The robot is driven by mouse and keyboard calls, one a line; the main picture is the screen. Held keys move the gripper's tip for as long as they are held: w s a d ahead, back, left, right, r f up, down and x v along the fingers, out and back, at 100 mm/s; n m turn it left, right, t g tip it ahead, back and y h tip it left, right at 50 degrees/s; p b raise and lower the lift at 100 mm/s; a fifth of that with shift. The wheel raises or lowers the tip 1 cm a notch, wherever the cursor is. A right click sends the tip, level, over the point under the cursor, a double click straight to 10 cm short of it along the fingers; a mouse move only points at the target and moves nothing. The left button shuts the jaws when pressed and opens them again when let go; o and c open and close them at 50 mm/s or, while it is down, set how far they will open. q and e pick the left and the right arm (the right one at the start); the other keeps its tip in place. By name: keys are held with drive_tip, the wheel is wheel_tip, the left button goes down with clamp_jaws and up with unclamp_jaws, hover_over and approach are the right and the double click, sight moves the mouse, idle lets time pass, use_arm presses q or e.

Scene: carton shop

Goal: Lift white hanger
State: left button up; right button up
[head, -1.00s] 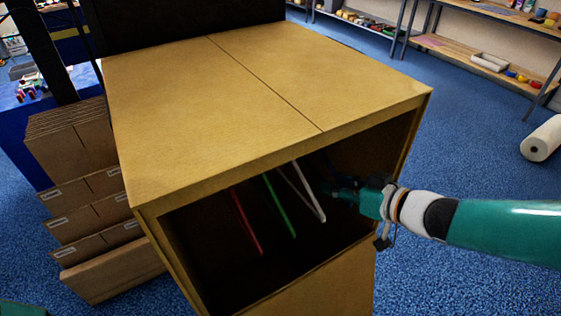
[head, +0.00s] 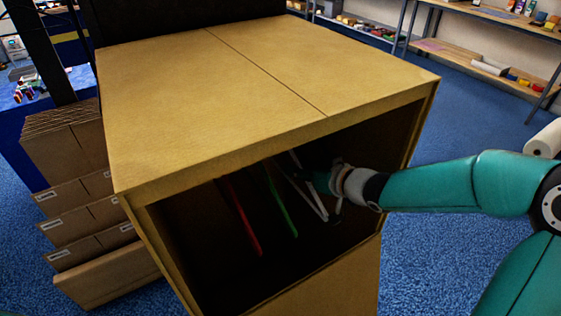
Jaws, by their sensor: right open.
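A white hanger (head: 308,196) hangs inside the open-fronted carton wardrobe (head: 230,90), the rightmost of three hangers. Its upper part is hidden under the box top. A green hanger (head: 281,203) and a red hanger (head: 243,220) hang to its left. My right gripper (head: 312,180) reaches into the opening from the right and is open. It is at the white hanger, on its right side; its fingers are dark and partly lost in shadow, so I cannot tell whether they touch it. My left gripper does not show.
The box's front top edge and right side wall (head: 412,135) lie close around my right arm. Stacked brown cartons (head: 75,190) stand left of the box.

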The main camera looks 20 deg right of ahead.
sight(291, 153)
drive_tip(key=shift+w+a+f, duration=0.1)
drive_tip(key=shift+w, duration=0.1)
clamp_jaws()
idle(0.4)
drive_tip(key=shift+r+p, duration=0.75)
drive_tip(key=shift+r, duration=1)
drive_tip(key=shift+s+r, duration=0.2)
drive_tip(key=shift+s, duration=0.1)
drive_tip(key=s+d, duration=0.2)
drive_tip(key=s, duration=0.6)
drive_tip(key=s+d+p, duration=0.1)
drive_tip(key=s+d, duration=0.2)
drive_tip(key=s, duration=0.5)
drive_tip(key=shift+s+d+f, duration=0.15)
drive_tip(key=shift+s+f, duration=0.05)
drive_tip(key=shift+s, duration=0.15)
